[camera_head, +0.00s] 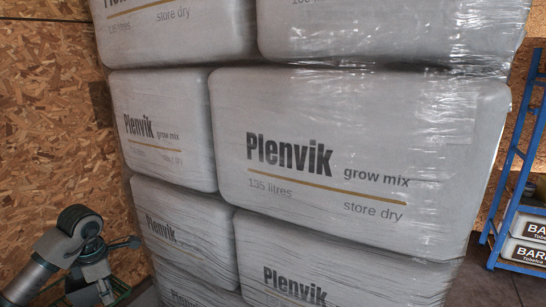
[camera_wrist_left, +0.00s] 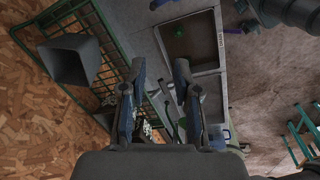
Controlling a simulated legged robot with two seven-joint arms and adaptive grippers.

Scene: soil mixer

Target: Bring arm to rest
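My left arm (camera_head: 75,245) comes in at the lower left of the head view, bent in front of the wooden wall and left of the stacked bags. Its fingers are hard to make out there. In the left wrist view my left gripper (camera_wrist_left: 160,75) has its two blue-and-black fingers spread apart, with nothing held between them. Beyond the fingers is a grey unit with basins (camera_wrist_left: 221,70).
Plastic-wrapped grey Plenvik bags (camera_head: 350,150) are stacked close in front. A blue rack (camera_head: 515,160) with labelled boxes (camera_head: 528,225) stands at the right. The wrist view shows a green wire frame (camera_wrist_left: 112,50), a grey square funnel-like thing (camera_wrist_left: 72,60) and open floor (camera_wrist_left: 260,85).

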